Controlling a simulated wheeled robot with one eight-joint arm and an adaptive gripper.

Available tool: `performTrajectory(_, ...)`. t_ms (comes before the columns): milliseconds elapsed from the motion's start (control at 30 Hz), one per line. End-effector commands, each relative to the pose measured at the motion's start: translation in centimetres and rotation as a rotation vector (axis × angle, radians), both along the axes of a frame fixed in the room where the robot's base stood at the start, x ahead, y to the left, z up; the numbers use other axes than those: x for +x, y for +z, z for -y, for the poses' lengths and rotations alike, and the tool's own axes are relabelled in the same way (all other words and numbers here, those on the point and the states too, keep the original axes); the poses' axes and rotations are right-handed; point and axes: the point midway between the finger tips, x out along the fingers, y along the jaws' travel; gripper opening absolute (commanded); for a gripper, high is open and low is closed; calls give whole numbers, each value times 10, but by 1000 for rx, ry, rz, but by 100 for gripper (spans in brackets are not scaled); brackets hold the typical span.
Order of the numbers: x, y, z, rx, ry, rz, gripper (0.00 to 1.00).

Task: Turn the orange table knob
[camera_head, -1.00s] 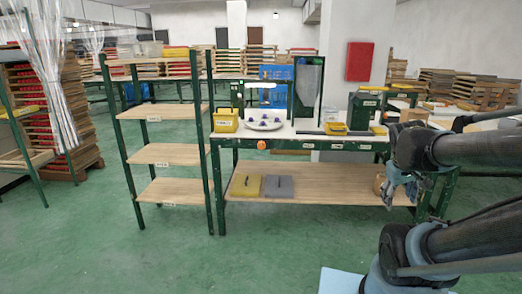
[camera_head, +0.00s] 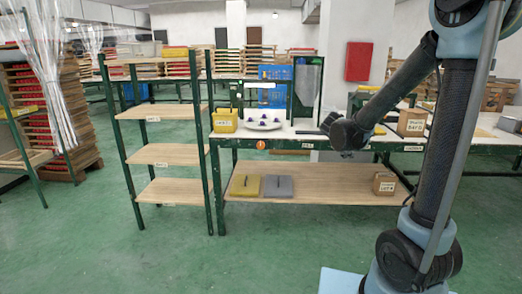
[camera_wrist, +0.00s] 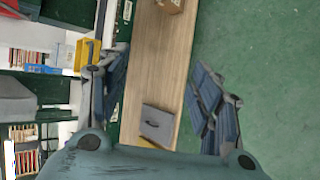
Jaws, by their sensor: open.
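The orange knob (camera_head: 261,145) is a small round disc on the green front rail of the worktable (camera_head: 310,141), below the plate of dark items. My arm reaches in from the right in the head view, its wrist in front of the table's middle, to the right of the knob. My gripper (camera_wrist: 160,95) is open and empty in the wrist view, its two blue-grey fingers wide apart over the lower wooden shelf (camera_wrist: 150,70). In the head view my gripper is hard to make out behind the wrist. I cannot make out the knob in the wrist view.
A yellow bin (camera_head: 225,120) and a white plate (camera_head: 263,126) stand on the table. The lower shelf holds a yellow case (camera_head: 245,186), a grey case (camera_head: 279,187) and a cardboard box (camera_head: 384,183). A shelf rack (camera_head: 168,151) stands left. The green floor in front is clear.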

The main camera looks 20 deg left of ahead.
Motion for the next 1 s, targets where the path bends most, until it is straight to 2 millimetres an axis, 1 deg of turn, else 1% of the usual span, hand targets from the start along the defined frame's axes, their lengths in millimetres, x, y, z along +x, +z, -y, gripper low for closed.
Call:
performTrajectory(33,11,-2,-18,-38,44,16,59)
performTrajectory(167,33,-7,-61,-151,157,59,59)
performTrajectory(200,39,-9,-75,-186,191,72,59)
performTrajectory(267,47,-13,-96,-240,240,94,59)
performTrajectory(300,52,-16,-111,-274,274,109,59)
performTrajectory(367,57,-21,-133,-329,322,131,59)
performTrajectory(400,60,-24,-148,-363,354,148,59)
performTrajectory(467,64,-30,-171,-418,402,172,59)
performTrajectory(500,65,-34,-186,-454,432,188,59)
performTrajectory(567,67,-41,-209,-509,478,214,59)
performTrajectory(600,67,-46,-225,-546,509,232,59)
performTrajectory(733,63,-63,-275,-665,602,292,59)
performTrajectory(900,48,-90,-337,-823,713,376,59)
performTrajectory(1000,36,-105,-368,-902,764,420,59)
